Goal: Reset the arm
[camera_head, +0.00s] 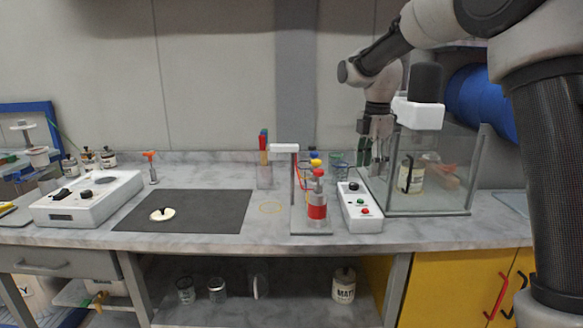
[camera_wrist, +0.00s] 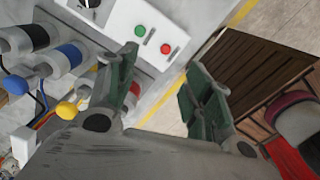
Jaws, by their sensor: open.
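My gripper (camera_head: 378,150) hangs from my arm at the right in the head view, just above and left of the glass tank. In the wrist view my gripper (camera_wrist: 160,95) has its two dark green fingers spread apart, with nothing between them. The white control box (camera_head: 359,207) with green and red buttons is below and in front of my gripper. It also shows beyond the fingers in the wrist view (camera_wrist: 120,22).
The glass tank (camera_head: 440,195) holds a labelled jar (camera_head: 411,178). A black mat (camera_head: 205,212) carries a pale disc (camera_head: 162,214). A white device (camera_head: 87,198) stands at left.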

